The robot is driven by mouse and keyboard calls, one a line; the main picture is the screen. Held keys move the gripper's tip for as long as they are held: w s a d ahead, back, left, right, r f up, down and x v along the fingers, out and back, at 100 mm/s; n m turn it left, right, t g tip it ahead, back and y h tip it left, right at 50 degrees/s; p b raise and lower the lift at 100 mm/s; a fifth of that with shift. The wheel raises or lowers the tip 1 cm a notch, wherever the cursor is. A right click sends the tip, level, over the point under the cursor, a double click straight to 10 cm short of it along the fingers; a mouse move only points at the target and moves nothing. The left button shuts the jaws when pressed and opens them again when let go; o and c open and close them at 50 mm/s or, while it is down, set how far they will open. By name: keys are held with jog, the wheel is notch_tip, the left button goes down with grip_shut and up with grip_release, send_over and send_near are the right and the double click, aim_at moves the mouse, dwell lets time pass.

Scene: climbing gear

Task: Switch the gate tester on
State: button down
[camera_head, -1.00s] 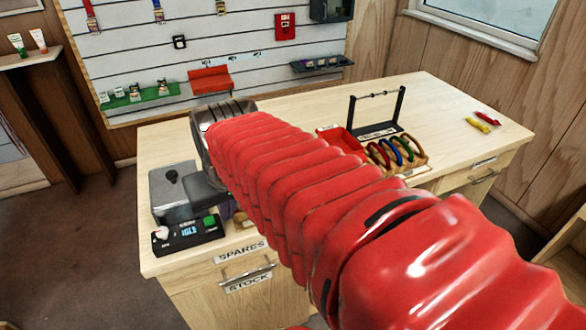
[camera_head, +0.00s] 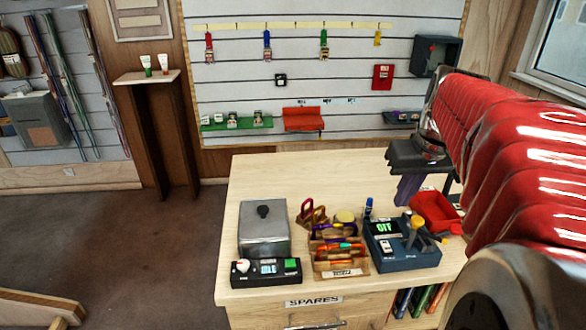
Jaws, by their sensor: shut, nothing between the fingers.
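A blue box (camera_head: 402,254) stands on the bench, with a lit green display that seems to read OFF, a small white switch and a yellow-topped post. It looks like the gate tester, though I can read no name on it. My gripper (camera_head: 406,192) is shut and empty. Its dark body and purplish fingers hang above the bench, just behind and above the blue box in the picture, apart from its white switch. My red-sleeved arm comes in from the right and hides the right part of the bench.
A grey lidded box (camera_head: 264,230) with a black front panel (camera_head: 266,270) stands at left. A wooden organiser (camera_head: 340,262) of small gear sits close left of the blue box. A blue bottle (camera_head: 368,208) and a red tray (camera_head: 434,212) are near. The back left bench is clear.

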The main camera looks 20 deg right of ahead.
jog(key=shift+a+f, duration=0.1)
jog(key=shift+a, duration=0.05)
dwell(0.3)
send_near(383, 244)
jog(key=x, duration=0.2)
jog(key=w+x, duration=0.1)
jog(key=x, duration=0.3)
jog(key=shift+w+d+f, duration=0.1)
jog(key=shift+w+d, duration=0.2)
jog(key=shift+d, duration=0.05)
jog(key=shift+f, duration=0.1)
dwell(0.5)
jog(key=shift+s+a, duration=0.25)
jog(key=shift+s, duration=0.45)
jog(key=shift+r, duration=0.25)
